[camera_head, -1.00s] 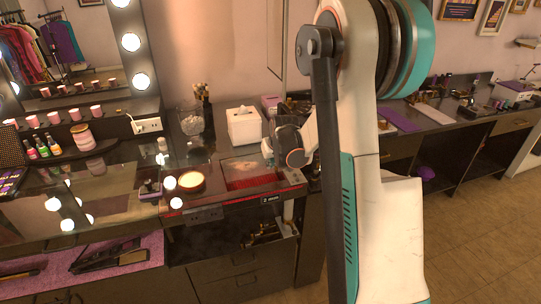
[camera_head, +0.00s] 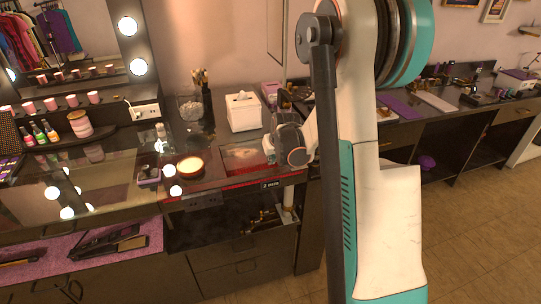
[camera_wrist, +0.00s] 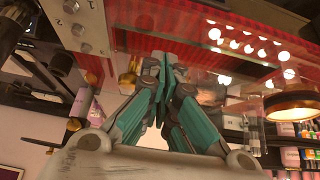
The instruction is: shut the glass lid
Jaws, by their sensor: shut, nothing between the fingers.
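A red-lined recess (camera_head: 245,158) with a glassy top is set in the dark dresser top, behind a red-lit front strip. I cannot tell the glass lid's exact angle in the head view. My gripper (camera_head: 268,150) is at the right end of this recess, small and partly hidden by my own wrist. In the wrist view, my gripper's teal fingers (camera_wrist: 163,65) are shut with nothing between them. A clear pane and red ribbed band (camera_wrist: 190,52) lie just beyond the tips; contact cannot be judged.
A tissue box (camera_head: 243,112) and a brush holder (camera_head: 206,100) stand behind. My arm blocks the right side.

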